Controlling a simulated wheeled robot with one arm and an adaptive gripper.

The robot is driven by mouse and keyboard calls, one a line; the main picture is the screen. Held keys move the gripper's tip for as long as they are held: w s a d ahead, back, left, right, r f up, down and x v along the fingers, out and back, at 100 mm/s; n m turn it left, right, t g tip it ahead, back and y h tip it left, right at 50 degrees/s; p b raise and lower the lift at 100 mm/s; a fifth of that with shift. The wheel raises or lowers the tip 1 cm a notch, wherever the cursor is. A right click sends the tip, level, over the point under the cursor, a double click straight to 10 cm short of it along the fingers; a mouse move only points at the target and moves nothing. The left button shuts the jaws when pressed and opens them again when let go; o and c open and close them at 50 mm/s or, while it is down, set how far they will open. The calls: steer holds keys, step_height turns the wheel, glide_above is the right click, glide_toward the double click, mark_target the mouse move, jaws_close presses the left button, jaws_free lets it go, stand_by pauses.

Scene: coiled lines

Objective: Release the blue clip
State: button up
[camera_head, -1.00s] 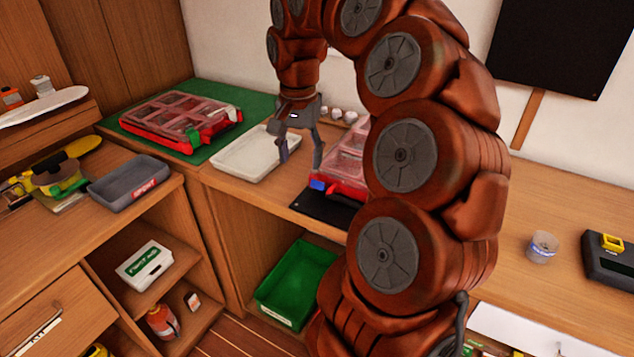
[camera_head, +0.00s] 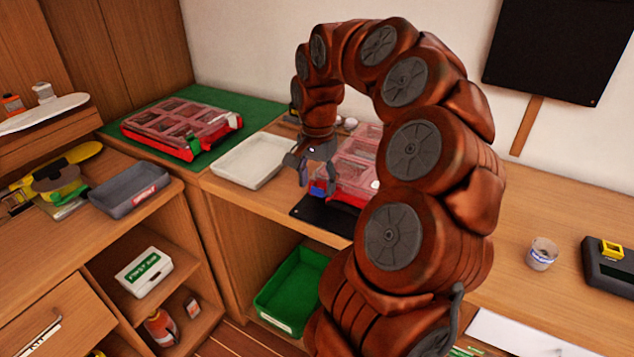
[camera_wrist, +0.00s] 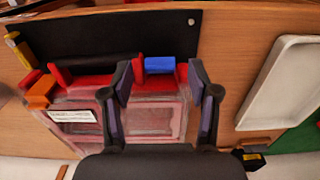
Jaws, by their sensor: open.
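The blue clip (camera_wrist: 160,65) sits on the front edge of a red-rimmed box with a clear lid (camera_wrist: 140,120). In the wrist view my gripper (camera_wrist: 157,78) is open, with one finger on each side of the clip. The right finger is close to the clip's right end, and I cannot tell whether it touches. In the head view my gripper (camera_head: 316,182) is over the box's left front corner, and the blue clip (camera_head: 318,188) shows partly between its fingers. The box (camera_head: 357,165) is partly hidden behind my arm.
Another red box (camera_head: 182,128) with a green clip is on a green mat (camera_head: 252,112). An orange clip (camera_wrist: 41,92) shows at the near box's other corner.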

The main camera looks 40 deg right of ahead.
steer(key=shift+f, duration=0.4)
jaws_close()
stand_by(0.4)
